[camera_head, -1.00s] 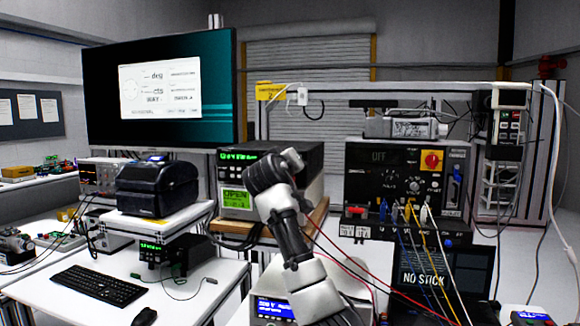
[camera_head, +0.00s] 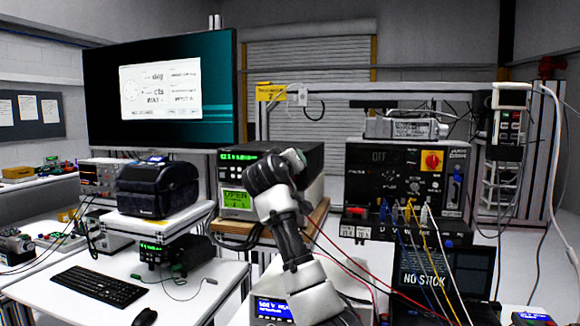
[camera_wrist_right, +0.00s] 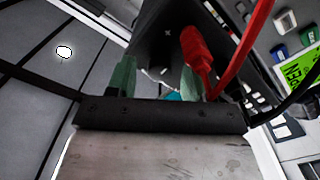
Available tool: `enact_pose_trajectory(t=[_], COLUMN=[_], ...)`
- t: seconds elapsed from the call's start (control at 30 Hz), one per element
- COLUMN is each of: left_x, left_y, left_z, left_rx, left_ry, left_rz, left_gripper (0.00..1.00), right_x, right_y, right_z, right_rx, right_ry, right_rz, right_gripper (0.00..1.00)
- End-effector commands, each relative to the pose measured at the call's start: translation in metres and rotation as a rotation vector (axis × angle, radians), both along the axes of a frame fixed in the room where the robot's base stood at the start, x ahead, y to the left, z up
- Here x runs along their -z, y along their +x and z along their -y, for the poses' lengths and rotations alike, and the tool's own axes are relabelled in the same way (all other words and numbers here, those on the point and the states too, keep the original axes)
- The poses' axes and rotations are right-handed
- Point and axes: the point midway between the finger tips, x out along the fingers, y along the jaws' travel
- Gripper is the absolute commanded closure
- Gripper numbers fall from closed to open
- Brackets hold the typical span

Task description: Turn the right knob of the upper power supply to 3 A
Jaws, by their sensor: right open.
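A boxed instrument (camera_head: 310,164) with green digits stands on a wooden shelf at the centre of the head view, with a lit green OPEN panel on its front. A black unit with green digits (camera_head: 151,247) sits lower on the left. I cannot tell which is the upper power supply, and its right knob cannot be made out. My right arm covers the right of the boxed instrument's front and hides the gripper in the head view. In the right wrist view my right gripper (camera_wrist_right: 155,78) is open, its green fingertips apart, with a red plug (camera_wrist_right: 197,62) by the right finger.
Red leads (camera_head: 340,255) hang right of my arm. A printer (camera_head: 157,188), monitor (camera_head: 160,90) and keyboard (camera_head: 99,286) are on the left.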

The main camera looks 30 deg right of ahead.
Motion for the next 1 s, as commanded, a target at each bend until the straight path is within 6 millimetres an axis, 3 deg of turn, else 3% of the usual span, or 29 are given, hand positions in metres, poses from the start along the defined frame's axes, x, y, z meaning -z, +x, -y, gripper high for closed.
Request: enact_pose_trajectory(t=[0.5,1.0], left_x=[0.035,0.037], left_y=[0.000,0.000], left_z=[0.000,0.000], left_rx=[0.000,0.000], left_ry=[0.000,0.000], left_rz=[0.000,0.001], left_gripper=[0.67,0.67], right_x=[0.004,0.002], right_y=[-0.058,-0.067], right_z=[-0.070,-0.080], right_rx=[-0.004,-0.001], right_ry=[0.001,0.001], right_rz=[-0.001,-0.003], right_gripper=[0.48,0.48])
